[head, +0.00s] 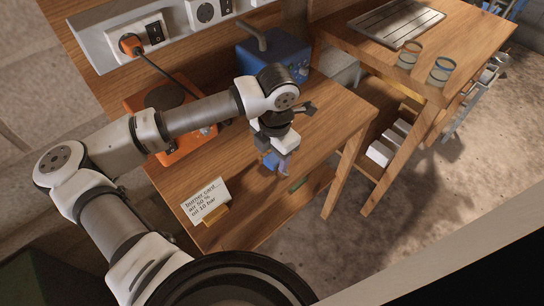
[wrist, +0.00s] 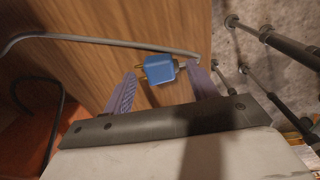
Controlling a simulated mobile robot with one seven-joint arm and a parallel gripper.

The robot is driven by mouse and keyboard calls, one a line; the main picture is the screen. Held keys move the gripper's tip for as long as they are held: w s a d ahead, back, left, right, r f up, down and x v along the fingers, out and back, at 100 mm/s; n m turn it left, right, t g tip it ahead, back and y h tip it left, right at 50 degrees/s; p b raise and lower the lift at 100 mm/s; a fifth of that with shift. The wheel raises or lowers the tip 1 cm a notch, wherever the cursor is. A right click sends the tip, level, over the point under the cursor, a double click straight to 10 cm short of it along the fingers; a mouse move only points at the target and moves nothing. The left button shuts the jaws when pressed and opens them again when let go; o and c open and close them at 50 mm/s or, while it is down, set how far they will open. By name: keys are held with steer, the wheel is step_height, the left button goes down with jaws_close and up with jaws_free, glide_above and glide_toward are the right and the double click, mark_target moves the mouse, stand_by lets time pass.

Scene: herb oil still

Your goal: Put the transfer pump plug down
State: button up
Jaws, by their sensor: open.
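The transfer pump plug (wrist: 160,69) is a small blue block with brass-coloured pins on its left side. In the wrist view it lies between the fingertips of my gripper (wrist: 162,73), over the wooden bench top near its edge. The jaws stand apart, with a gap visible on each side of the plug. A grey cable (wrist: 85,37) runs across the wood past the plug. In the head view the blue plug (head: 270,160) shows beside my gripper (head: 279,164), partly hidden by it. I cannot tell exactly how it rests.
A blue pump unit (head: 271,58) and an orange hotplate (head: 150,103) stand on the bench (head: 325,122). An orange plug (head: 130,43) sits in the socket strip (head: 93,42). A burner card (head: 206,199) stands at the front. Glass jars (head: 441,70) stand on another table.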

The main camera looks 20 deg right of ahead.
steer(key=shift+f, duration=0.3)
steer(key=c, duration=1.1)
steer(key=shift+c, duration=0.2)
